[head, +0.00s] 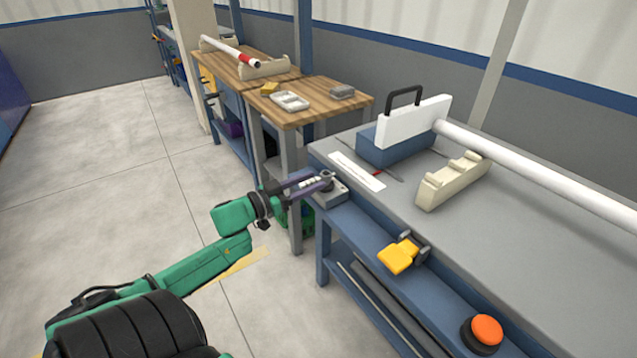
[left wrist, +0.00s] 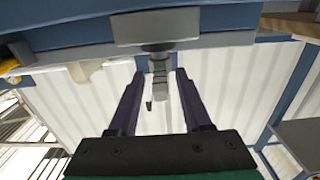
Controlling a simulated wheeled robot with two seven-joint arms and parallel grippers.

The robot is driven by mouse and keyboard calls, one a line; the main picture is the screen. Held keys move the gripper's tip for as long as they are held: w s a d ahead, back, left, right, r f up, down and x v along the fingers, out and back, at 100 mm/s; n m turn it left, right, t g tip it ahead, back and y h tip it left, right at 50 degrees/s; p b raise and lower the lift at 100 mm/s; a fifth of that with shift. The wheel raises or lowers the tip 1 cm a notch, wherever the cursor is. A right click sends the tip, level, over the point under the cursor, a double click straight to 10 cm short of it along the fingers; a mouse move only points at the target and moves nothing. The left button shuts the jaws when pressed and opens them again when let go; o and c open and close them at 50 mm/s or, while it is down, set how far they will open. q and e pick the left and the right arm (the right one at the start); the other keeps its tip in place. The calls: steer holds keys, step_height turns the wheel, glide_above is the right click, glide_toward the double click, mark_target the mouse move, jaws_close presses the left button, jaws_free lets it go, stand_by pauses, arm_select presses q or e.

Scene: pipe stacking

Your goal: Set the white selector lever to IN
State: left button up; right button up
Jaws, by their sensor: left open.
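The white selector lever (head: 311,182) sticks out from a small grey box (head: 330,197) on the near left corner of the grey bench. My left gripper (head: 308,184) reaches in from the left, its dark purple fingers open on either side of the lever. In the left wrist view, the lever (left wrist: 160,77) shows between the two spread fingers of the gripper (left wrist: 160,78), with a gap on each side. The lever's mount (left wrist: 155,27) is above it in that view. No IN marking can be read. My right gripper is not in view.
On the grey bench (head: 405,205) are a long white pipe (head: 540,178), a cream cradle (head: 450,182) and a blue block with a white plate (head: 415,122). A yellow lever (head: 398,256) and an orange button (head: 487,329) sit along the front edge. Left of the bench is open floor.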

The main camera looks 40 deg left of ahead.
arm_select(q)
steer(key=shift+x, duration=1.45)
jaws_close()
